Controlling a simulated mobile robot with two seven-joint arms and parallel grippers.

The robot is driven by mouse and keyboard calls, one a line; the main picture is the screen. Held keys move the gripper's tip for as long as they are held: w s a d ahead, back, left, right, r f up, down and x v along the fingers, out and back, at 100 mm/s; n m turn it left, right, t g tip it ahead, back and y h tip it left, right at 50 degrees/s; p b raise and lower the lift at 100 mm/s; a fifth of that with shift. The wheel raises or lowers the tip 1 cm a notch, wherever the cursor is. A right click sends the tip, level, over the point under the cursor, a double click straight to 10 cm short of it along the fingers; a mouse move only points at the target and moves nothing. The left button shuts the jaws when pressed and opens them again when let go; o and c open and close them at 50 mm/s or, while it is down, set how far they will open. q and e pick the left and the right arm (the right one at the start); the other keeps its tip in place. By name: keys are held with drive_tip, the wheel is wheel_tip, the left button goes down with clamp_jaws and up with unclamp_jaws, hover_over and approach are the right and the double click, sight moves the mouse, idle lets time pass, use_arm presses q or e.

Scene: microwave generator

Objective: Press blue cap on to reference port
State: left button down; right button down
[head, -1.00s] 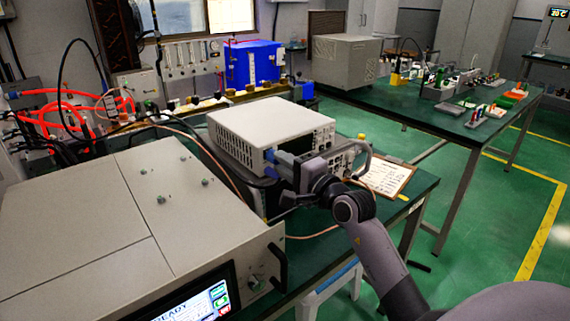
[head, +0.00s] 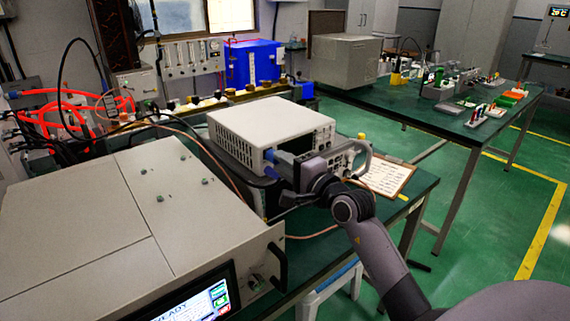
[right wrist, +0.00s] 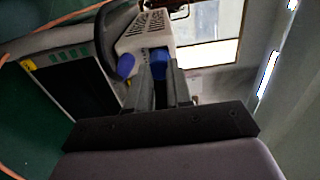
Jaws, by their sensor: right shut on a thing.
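The pale benchtop instrument (head: 265,122) sits on the table with its front panel facing right. My right gripper (head: 284,161) is at the near left end of that panel. In the right wrist view its fingers (right wrist: 161,84) are close together, shut on a blue cap (right wrist: 158,62) at their tips. The cap is right against the instrument's body (right wrist: 150,32) in that picture; I cannot tell whether it touches a port. A second blue piece (right wrist: 126,66) shows beside it at the body's edge. The reference port is not distinguishable, hidden behind the cap and fingers. My left gripper is not in view.
A large beige unit (head: 110,225) with a lit screen (head: 195,303) fills the near left. A copper-coloured cable (head: 215,160) runs beside the instrument. A clipboard (head: 388,178) lies to the right. A blue box (head: 252,62) stands behind.

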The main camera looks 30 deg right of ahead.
drive_tip(key=shift+w, duration=0.3)
drive_tip(key=c, duration=0.9)
unclamp_jaws()
drive_tip(key=shift+c, duration=0.2)
drive_tip(key=s+b, duration=0.1)
drive_tip(key=s, duration=0.6)
drive_tip(key=shift+d, duration=0.25)
drive_tip(key=shift+s, duration=0.1)
